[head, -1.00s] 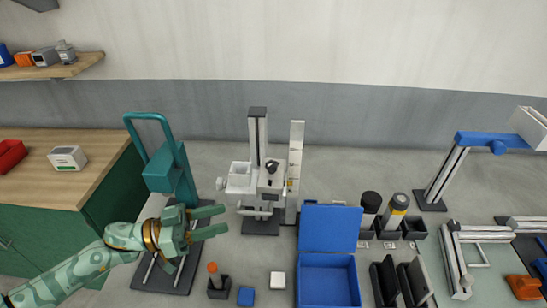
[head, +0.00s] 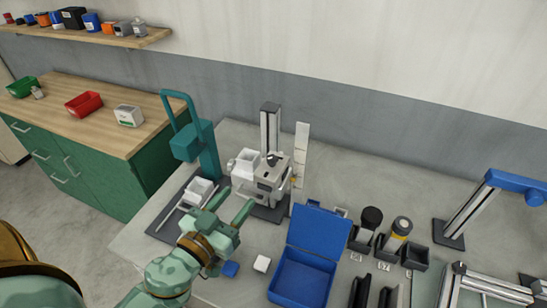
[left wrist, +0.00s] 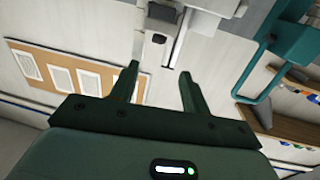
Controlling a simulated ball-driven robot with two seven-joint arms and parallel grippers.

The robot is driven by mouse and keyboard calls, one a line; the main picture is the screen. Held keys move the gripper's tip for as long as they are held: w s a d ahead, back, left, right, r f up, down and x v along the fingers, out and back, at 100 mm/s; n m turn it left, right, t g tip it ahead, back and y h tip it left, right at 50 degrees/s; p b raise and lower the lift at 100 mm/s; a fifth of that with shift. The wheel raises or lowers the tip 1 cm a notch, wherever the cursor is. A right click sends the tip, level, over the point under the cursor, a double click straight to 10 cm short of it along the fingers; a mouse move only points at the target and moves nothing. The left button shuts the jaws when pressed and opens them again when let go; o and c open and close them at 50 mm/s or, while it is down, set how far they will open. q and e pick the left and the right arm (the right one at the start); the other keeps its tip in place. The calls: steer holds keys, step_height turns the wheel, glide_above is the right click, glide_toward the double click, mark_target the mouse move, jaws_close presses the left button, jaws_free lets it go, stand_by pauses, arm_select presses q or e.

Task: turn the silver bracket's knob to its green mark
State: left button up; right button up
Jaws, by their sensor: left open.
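The silver bracket (head: 268,180) sits on an upright metal column (head: 270,128) in the head view. A small black knob (head: 273,160) shows on its top; I cannot make out a green mark. My left gripper (head: 236,201) is open and empty, in front of the bracket and a little to its left, fingers pointing toward it. In the left wrist view the two fingers (left wrist: 159,72) are spread apart, with pale bracket parts (left wrist: 180,18) and a dark piece (left wrist: 158,38) beyond them. My right gripper is not in view.
A teal press-like stand (head: 196,140) is left of the bracket. A white scale strip (head: 300,150) stands upright right of it. Dark holders with canisters (head: 400,232) are to the right.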

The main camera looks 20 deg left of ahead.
mark_target(269, 162)
arm_select(q)
steer(key=w+p, duration=0.1)
steer(key=w, duration=0.4)
steer(key=w+d+p, duration=0.1)
steer(key=w+p, duration=0.1)
steer(key=w, duration=0.3)
steer(key=w+p, duration=0.1)
steer(key=w, duration=0.4)
steer(key=shift+w+d+p, duration=0.2)
steer(key=shift+w+p, duration=0.2)
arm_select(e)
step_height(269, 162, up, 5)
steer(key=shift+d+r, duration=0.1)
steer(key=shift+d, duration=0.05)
